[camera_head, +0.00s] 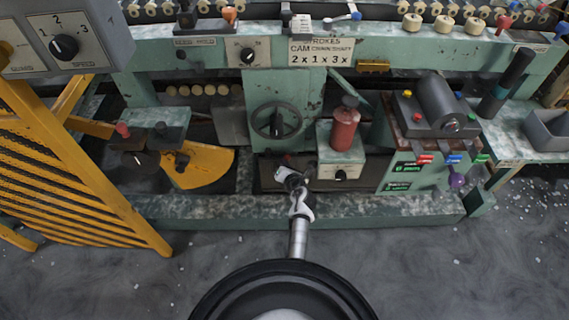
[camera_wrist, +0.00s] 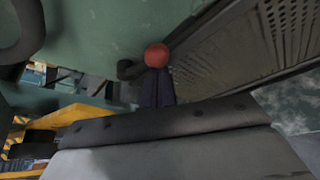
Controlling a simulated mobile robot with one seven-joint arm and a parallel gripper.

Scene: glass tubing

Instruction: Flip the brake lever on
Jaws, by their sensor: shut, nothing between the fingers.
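My gripper (camera_head: 285,174) is in front of the lower middle of the green machine, below the handwheel. In the wrist view its dark fingertips (camera_wrist: 158,88) are together and empty. A red ball knob (camera_wrist: 157,55) shows just beyond the fingertips, close to them; I cannot tell whether they touch. A short dark arm runs to the left from the knob. I cannot tell for sure that this is the brake lever. In the head view its place is largely hidden by my gripper.
A handwheel (camera_head: 276,121) is above my gripper. A red canister (camera_head: 345,127) stands to its right. A yellow slatted guard (camera_head: 65,165) is at the left, and a grey lever box with a red knob (camera_head: 122,130) is near it.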

